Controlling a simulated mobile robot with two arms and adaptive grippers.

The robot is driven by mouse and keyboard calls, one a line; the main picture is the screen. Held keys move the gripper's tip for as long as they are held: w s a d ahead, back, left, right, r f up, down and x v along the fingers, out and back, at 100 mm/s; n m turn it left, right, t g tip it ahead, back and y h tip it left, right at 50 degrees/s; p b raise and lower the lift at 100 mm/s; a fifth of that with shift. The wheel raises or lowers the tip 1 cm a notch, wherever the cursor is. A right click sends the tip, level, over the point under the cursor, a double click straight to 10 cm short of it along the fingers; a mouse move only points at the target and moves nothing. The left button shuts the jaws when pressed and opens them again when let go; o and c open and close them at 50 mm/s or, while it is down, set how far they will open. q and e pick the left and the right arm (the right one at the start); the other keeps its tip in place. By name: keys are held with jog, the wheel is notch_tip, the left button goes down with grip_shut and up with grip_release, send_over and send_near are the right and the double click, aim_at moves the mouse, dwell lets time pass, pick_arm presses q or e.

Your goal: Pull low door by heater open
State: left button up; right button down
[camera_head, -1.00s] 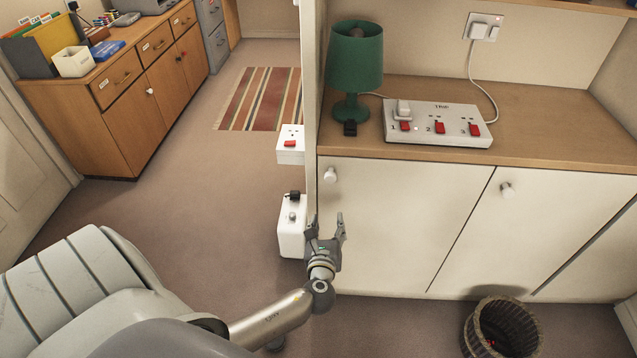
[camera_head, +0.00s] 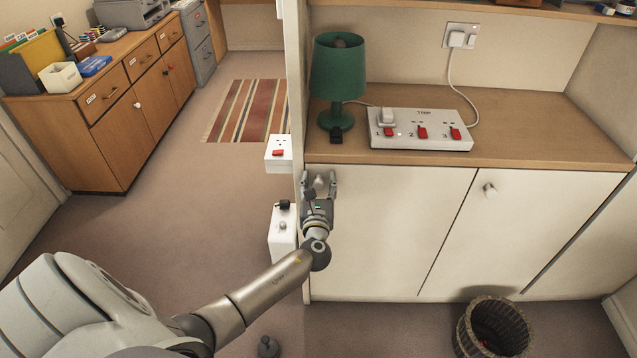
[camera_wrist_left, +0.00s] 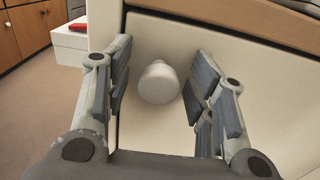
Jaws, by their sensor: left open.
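The low cupboard under the wooden counter has two cream doors. The left door (camera_head: 400,225) is closed, with a round white knob (camera_head: 319,184) near its upper left corner. The right door (camera_head: 520,225) is also closed, with its own white knob (camera_head: 490,190). My left gripper (camera_head: 319,183) is at the left door's knob, fingers pointing to the door. In the left wrist view the knob (camera_wrist_left: 159,83) sits between the two open fingers (camera_wrist_left: 160,88), with gaps on both sides. My right gripper is not in view.
A white heater-like box (camera_head: 282,235) and a white socket box (camera_head: 279,152) are left of the cupboard. A wicker basket (camera_head: 494,328) stands on the floor at right. A green lamp (camera_head: 338,75) and a switch panel (camera_head: 420,130) stand on the counter. Carpet is clear at left.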

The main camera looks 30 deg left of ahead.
pick_arm(q)
jog(key=shift+w+a, duration=0.1)
jog(key=shift+w, duration=0.05)
grip_shut()
dwell(0.4)
